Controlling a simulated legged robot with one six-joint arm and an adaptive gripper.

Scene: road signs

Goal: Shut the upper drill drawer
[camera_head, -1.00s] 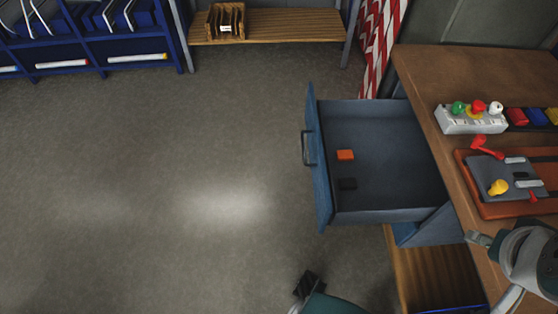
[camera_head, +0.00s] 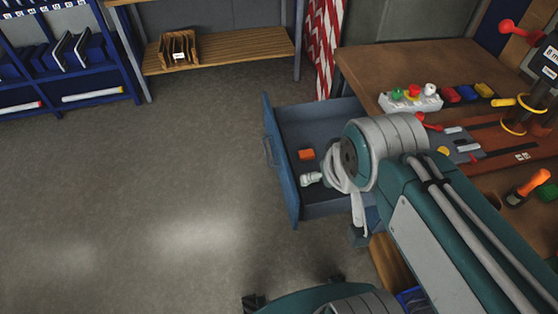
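The blue drill drawer (camera_head: 283,160) stands pulled out from the left side of the wooden workbench, its front and dark handle facing left. An orange block (camera_head: 306,154) lies inside it. The grey and teal joint of my arm hangs over the right part of the drawer and hides its right interior. Whether any arm part touches the drawer cannot be told. My gripper cannot be made out in this view; dark parts at the bottom edge are not clear enough to name.
The workbench (camera_head: 385,62) carries a white block with coloured knobs (camera_head: 411,97), a brown board and an orange-handled tool (camera_head: 533,182). A wooden shelf (camera_head: 218,48) and a blue rack (camera_head: 68,97) stand at the back. The floor left of the drawer is clear.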

